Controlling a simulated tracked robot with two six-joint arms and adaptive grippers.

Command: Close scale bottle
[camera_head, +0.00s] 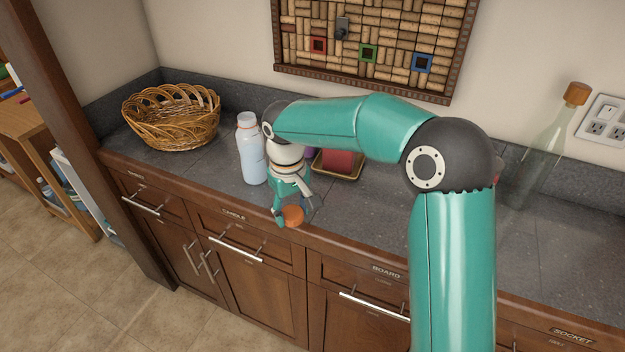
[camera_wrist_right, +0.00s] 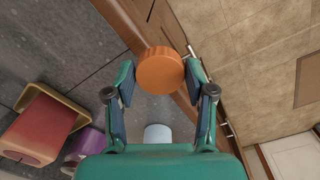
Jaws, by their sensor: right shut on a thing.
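A pale blue-white bottle (camera_head: 252,152) stands upright on the grey counter, left of my right gripper. Its top is light coloured. My right gripper (camera_head: 291,206) points down near the counter's front edge and is shut on an orange round cap (camera_head: 292,216). The cap also shows between the fingertips in the right wrist view (camera_wrist_right: 160,71). A pale round shape (camera_wrist_right: 157,133) shows below it there, partly hidden by the gripper; I cannot tell for certain that it is the bottle. My left gripper is not in view.
A wicker basket (camera_head: 172,118) sits at the back left of the counter. A red block (camera_wrist_right: 42,128) on a yellow-rimmed tray and a purple object (camera_wrist_right: 84,143) are close behind my gripper. A clear bottle with an orange-brown stopper (camera_head: 577,93) stands at the right.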

